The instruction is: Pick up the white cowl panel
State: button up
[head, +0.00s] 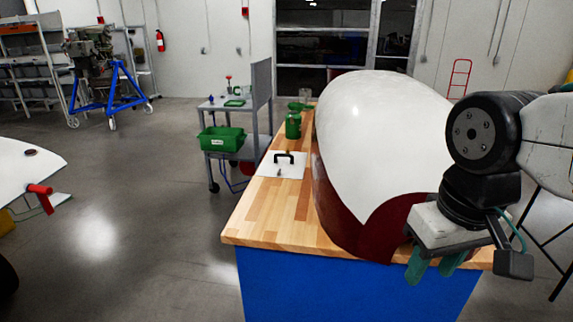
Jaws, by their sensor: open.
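A flat white panel (268,169) with a black handle lies on the left side of the wooden bench top (265,215). Its right edge is near a large rounded cowl (375,130), glossy white with a dark red lower front, that fills most of the bench. My gripper (433,268) is at the right front corner of the bench, in front of the cowl's red end. Its teal fingers point down, are open and look empty. The gripper and wrist hide part of the cowl's right side. The flat panel is well to the left of and behind my gripper.
A green bottle (293,126) stands behind the flat panel. A grey cart (262,95) with a green bin (222,139) is beyond the bench's left side. An engine on a blue stand (112,95) is at the back left. The floor left of the bench is largely clear.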

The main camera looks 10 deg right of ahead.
aim_at(292, 165)
jog(key=u, duration=1.35)
jog(key=i, duration=3.75)
jog(key=z, duration=1.35)
jog(key=i, duration=2.8)
jog(key=z, duration=0.05)
